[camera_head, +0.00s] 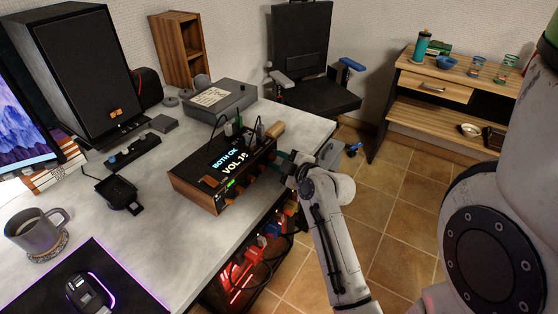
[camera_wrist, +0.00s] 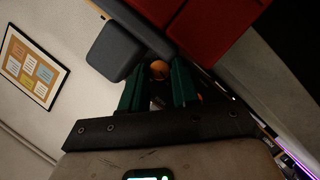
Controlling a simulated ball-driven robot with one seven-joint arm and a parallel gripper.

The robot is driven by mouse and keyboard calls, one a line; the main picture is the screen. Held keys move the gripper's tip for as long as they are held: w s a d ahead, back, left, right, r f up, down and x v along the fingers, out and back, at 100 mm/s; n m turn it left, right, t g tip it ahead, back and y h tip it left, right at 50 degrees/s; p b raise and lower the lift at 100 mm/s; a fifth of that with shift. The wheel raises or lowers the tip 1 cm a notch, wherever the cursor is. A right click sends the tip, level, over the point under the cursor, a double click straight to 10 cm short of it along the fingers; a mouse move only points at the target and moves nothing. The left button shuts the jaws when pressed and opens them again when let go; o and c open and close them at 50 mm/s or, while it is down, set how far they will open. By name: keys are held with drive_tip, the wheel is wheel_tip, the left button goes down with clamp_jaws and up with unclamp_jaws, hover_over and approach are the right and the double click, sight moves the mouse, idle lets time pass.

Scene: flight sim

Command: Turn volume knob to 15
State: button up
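The amplifier (camera_head: 222,172) is a dark box with wooden sides near the desk's right edge. Its lit display (camera_head: 228,162) reads "BOTH OK" and what looks like "VOL 15"; the last digit is hard to read. Small wooden knobs (camera_head: 248,180) line its front. My gripper (camera_head: 284,166) is at the right end of that front, its tips partly hidden. In the wrist view my gripper's green fingers (camera_wrist: 157,84) stand apart, with a round orange-wood knob (camera_wrist: 160,68) showing in the gap. I see space beside the knob; contact is unclear.
Cables and plugs (camera_head: 240,130) stand behind the amplifier, with a grey box (camera_head: 218,100) farther back. A large speaker (camera_head: 80,75), a mug (camera_head: 36,230) and a mouse (camera_head: 88,292) are on the left. A red-lit computer case (camera_head: 252,262) is below the desk edge.

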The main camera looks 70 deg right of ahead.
clamp_jaws()
drive_tip(key=shift+r, duration=0.1)
drive_tip(key=shift+d+r+m+y+p, duration=0.1)
drive_tip(key=shift+r+m+y+p, duration=0.1)
drive_tip(key=shift+m+y+p, duration=0.7)
drive_tip(key=m+y+p, duration=0.1)
drive_tip(key=m, duration=0.1)
drive_tip(key=shift+d+m+p, duration=0.15)
drive_tip(key=shift+m+p, duration=0.15)
drive_tip(key=shift+p, duration=0.05)
drive_tip(key=shift+m+y+p, duration=0.45)
drive_tip(key=shift+m+y, duration=0.15)
drive_tip(key=shift+m, duration=0.2)
drive_tip(key=shift+d+f, duration=0.1)
